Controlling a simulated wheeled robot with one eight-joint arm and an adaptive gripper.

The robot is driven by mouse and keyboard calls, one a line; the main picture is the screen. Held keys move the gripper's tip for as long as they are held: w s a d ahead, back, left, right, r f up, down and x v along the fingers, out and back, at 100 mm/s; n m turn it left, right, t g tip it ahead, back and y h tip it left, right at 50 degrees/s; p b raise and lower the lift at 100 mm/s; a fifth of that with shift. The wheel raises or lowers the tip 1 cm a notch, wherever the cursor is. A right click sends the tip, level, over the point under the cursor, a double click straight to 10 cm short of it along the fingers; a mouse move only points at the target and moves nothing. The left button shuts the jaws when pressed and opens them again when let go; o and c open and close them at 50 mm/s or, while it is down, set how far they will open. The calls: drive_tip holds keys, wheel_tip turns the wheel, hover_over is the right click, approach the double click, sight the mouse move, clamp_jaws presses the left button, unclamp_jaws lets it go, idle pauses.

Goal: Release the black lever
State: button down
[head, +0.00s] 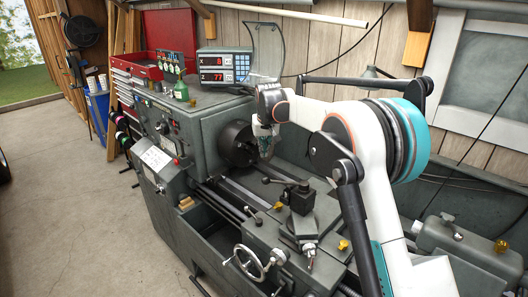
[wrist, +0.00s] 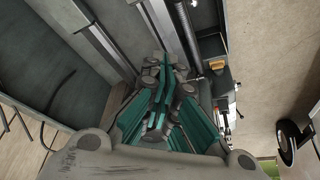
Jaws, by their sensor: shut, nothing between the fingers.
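A dark lever with a round knob (head: 267,180) sticks out to the left from the tool post (head: 301,198) on the lathe carriage. I cannot tell for certain that it is the black lever of the task, since other small handles show on the lathe. My gripper (head: 265,150) hangs in front of the dark chuck (head: 238,144), above and behind the tool post. In the wrist view my gripper (wrist: 168,62) has its teal and grey fingers together, with nothing between them. No lever can be made out clearly at the fingertips there.
The grey lathe (head: 215,118) fills the middle, with a handwheel (head: 249,262) at its front. A digital readout (head: 224,68) and small bottles stand on the headstock. A red tool chest (head: 125,90) is behind left. The concrete floor (head: 60,200) at left is clear.

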wheel_tip(320, 180, down, 8)
drive_tip(key=s, duration=0.1)
drive_tip(key=shift+s, duration=0.15)
idle(0.4)
drive_tip(key=shift+d, duration=0.15)
drive_tip(key=shift+s, duration=0.1)
drive_tip(key=shift+s+n+y+b, duration=0.4)
drive_tip(key=shift+s+n+b, duration=0.15)
drive_tip(key=shift+s+n, duration=0.75)
drive_tip(key=s+d+n+g+y+b, duration=0.1)
drive_tip(key=s+d+n+b, duration=0.1)
drive_tip(key=s+d+n, duration=0.2)
drive_tip(key=s+d+n+g+y+b, duration=0.1)
drive_tip(key=s+d+n, duration=0.3)
drive_tip(key=s, duration=0.5)
drive_tip(key=shift+s+d+n+g+b, duration=0.25)
drive_tip(key=shift+d+n+g+b, duration=0.2)
drive_tip(key=shift+n, duration=0.85)
